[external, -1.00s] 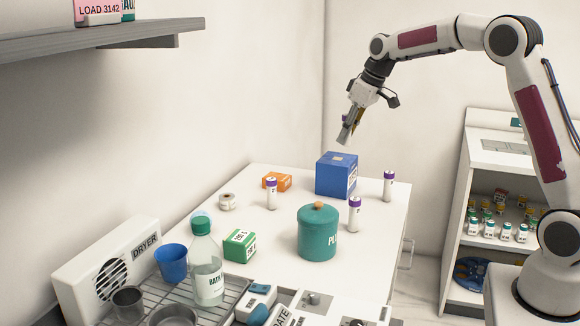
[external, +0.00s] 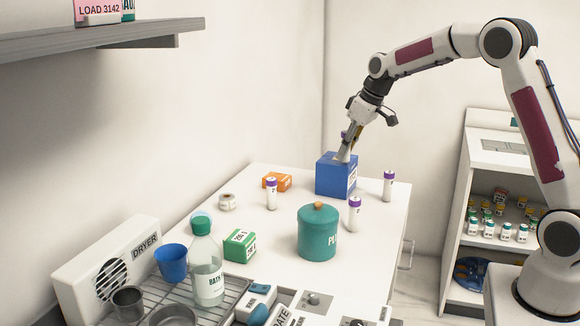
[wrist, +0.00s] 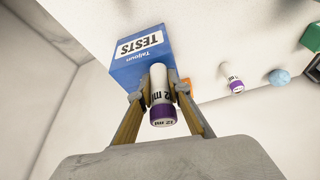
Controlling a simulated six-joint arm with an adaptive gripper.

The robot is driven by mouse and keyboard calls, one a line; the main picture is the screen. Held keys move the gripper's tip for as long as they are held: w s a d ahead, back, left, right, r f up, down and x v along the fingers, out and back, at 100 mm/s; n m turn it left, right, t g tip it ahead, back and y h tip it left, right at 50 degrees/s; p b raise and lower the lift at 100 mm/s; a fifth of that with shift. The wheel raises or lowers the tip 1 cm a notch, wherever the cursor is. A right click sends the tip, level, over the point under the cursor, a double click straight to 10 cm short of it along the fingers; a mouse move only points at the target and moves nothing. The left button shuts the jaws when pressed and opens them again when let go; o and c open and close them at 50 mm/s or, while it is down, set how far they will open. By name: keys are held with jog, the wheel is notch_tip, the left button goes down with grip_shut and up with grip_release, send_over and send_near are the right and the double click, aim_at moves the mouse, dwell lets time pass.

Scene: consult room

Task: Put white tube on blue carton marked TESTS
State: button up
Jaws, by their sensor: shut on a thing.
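The blue carton (external: 336,177) stands upright at the back of the table. Its TESTS label shows in the wrist view (wrist: 140,50). My gripper (external: 343,156) is right at the carton's top, pointing down. In the wrist view its two fingers (wrist: 160,97) are shut on a white tube (wrist: 158,78) with a purple cap. The held tube overlaps the carton's edge in that view; I cannot tell whether it touches the top. In the external view the fingers mostly hide it.
Similar purple-capped tubes stand at the left (external: 271,194), front (external: 354,214) and right (external: 388,186) of the carton. A teal lidded jar (external: 317,237), an orange box (external: 277,182), a white roll (external: 227,202) and a green box (external: 240,245) stand nearby.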

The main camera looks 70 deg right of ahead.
jog(key=shift+f, duration=0.15)
jog(key=o, duration=0.8)
jog(key=v, duration=0.7)
jog(key=shift+r, duration=0.35)
jog(key=shift+a, duration=0.1)
dwell(0.6)
